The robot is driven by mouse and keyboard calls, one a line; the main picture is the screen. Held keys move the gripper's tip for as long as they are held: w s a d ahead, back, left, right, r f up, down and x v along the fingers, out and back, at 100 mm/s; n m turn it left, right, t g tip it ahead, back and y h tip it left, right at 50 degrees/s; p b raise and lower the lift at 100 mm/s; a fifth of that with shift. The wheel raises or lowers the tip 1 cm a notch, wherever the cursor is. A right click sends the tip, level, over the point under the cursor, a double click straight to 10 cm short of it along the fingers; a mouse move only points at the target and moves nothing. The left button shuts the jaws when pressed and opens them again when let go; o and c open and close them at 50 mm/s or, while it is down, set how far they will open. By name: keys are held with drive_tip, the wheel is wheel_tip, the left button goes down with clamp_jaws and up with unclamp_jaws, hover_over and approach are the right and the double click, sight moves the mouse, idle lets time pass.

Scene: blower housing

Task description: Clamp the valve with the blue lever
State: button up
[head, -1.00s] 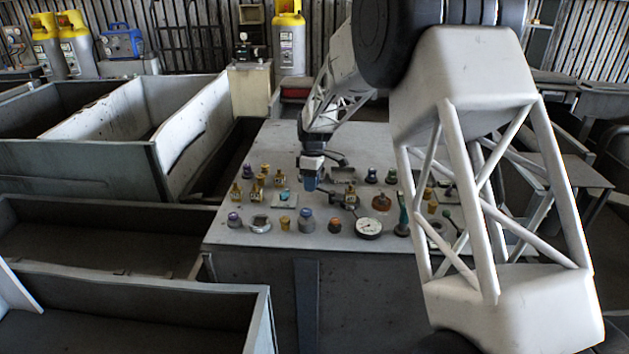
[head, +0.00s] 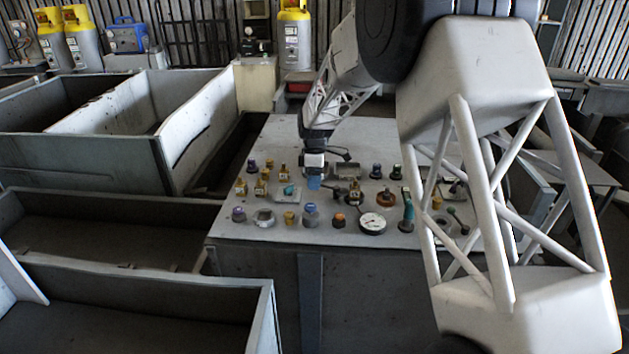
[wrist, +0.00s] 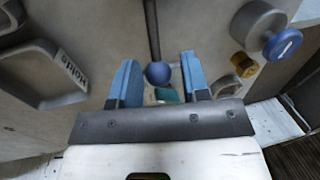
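My gripper (head: 314,183) is low over the panel, among the fittings, in the head view. In the wrist view its two blue fingers (wrist: 159,78) are apart. A dark rod with a blue ball end (wrist: 157,74), which looks like the blue lever, reaches from the top to between the fingertips. Gaps show on both sides of the ball, and I cannot tell its depth relative to the fingers. The valve body is not clear in either view. A teal piece (wrist: 167,95) shows partly behind the ball, between the fingers.
The panel (head: 250,160) carries several knobs and fittings close around my gripper, including a white dial gauge (head: 372,223). Empty grey bins (head: 110,230) stand left of the panel.

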drive_tip(key=shift+o, duration=0.6)
drive_tip(key=shift+r, duration=0.1)
wheel_tip(320, 180, up, 8)
drive_tip(key=w, duration=0.1)
drive_tip(key=shift+w+f, duration=0.25)
